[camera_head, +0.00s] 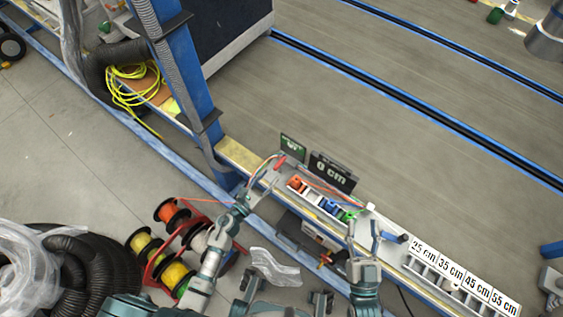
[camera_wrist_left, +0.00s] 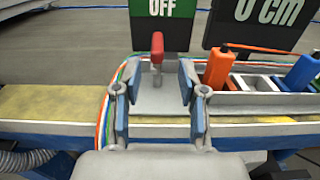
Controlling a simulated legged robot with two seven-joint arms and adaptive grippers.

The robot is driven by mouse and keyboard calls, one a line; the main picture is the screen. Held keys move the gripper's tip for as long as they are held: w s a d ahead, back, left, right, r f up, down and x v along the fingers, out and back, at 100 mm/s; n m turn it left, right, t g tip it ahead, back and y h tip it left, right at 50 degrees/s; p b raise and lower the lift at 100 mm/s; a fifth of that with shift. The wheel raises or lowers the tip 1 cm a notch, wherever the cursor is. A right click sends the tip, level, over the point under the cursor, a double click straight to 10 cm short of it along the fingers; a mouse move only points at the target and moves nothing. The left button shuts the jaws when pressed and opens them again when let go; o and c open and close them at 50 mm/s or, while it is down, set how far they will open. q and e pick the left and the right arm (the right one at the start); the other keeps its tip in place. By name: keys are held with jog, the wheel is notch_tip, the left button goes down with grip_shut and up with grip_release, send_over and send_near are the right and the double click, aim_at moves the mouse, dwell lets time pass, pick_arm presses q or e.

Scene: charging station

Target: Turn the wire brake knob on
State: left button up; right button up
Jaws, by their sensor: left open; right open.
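The wire brake knob is a small red lever (camera_wrist_left: 157,47) standing upright on the grey bench; it also shows in the head view (camera_head: 280,161). Behind it a green sign (camera_wrist_left: 160,12) reads OFF. My left gripper (camera_wrist_left: 157,88) is open and empty, and its two fingers stand on either side of the lever's line in the wrist view, with the lever beyond the tips. In the head view my left gripper (camera_head: 261,183) is just short of the lever. My right gripper (camera_head: 363,230) is open and empty over the bench further right.
A black "0 cm" display (camera_head: 333,172) stands beside the sign. Orange, blue and green wire holders (camera_head: 328,206) line the bench, with wires running past. Length labels (camera_head: 463,279) are at the right. Wire spools (camera_head: 172,245) stand at the left, and a blue post (camera_head: 185,75) rises behind.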

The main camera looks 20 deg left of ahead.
aim_at(280, 161)
pick_arm(q)
jog(key=x, duration=0.7)
jog(key=shift+w+a, duration=0.2)
jog(key=shift+w, duration=0.15)
jog(key=shift+w+d, duration=0.1)
jog(key=shift+d, duration=0.1)
jog(key=shift+d, duration=0.1)
jog(key=c, duration=0.6)
grip_shut()
